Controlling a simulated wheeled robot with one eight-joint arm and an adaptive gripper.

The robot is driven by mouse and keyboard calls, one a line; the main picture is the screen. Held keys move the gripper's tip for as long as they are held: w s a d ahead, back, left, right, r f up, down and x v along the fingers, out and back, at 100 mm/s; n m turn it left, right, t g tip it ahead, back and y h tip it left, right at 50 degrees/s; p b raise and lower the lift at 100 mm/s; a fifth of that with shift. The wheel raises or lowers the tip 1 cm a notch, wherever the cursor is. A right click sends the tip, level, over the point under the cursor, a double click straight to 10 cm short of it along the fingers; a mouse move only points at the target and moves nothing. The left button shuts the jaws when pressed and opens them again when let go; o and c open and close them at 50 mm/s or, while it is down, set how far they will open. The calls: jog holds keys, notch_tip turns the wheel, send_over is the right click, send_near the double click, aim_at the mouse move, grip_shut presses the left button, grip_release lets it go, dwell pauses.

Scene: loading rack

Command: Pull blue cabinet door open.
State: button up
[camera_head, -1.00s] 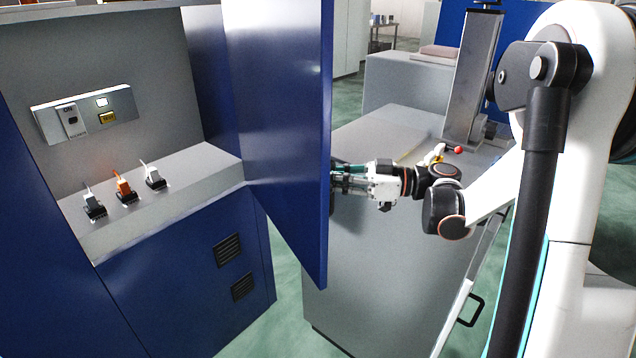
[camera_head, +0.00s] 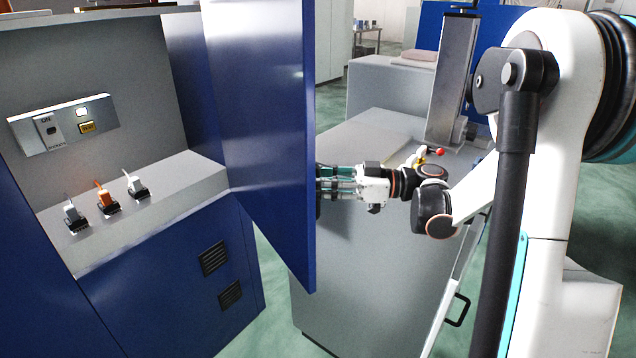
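The blue cabinet door (camera_head: 262,140) stands swung open, its broad face and front edge showing in the head view. The cabinet (camera_head: 165,285) is to its left, its grey interior exposed. My gripper (camera_head: 322,184) is at the right side of the door, by the door's edge. Its fingertips are hidden behind the door, so I cannot tell whether they are open or shut, or whether they touch a handle. No door handle is visible.
Inside the cabinet are a switch panel (camera_head: 64,125) and several plugs (camera_head: 105,200) on a ledge. A grey cabinet block (camera_head: 350,290) stands close right of the door, below my arm. A metal column (camera_head: 455,80) rises behind it. Green floor shows below the door.

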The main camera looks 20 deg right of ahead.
jog(key=v, duration=1.2)
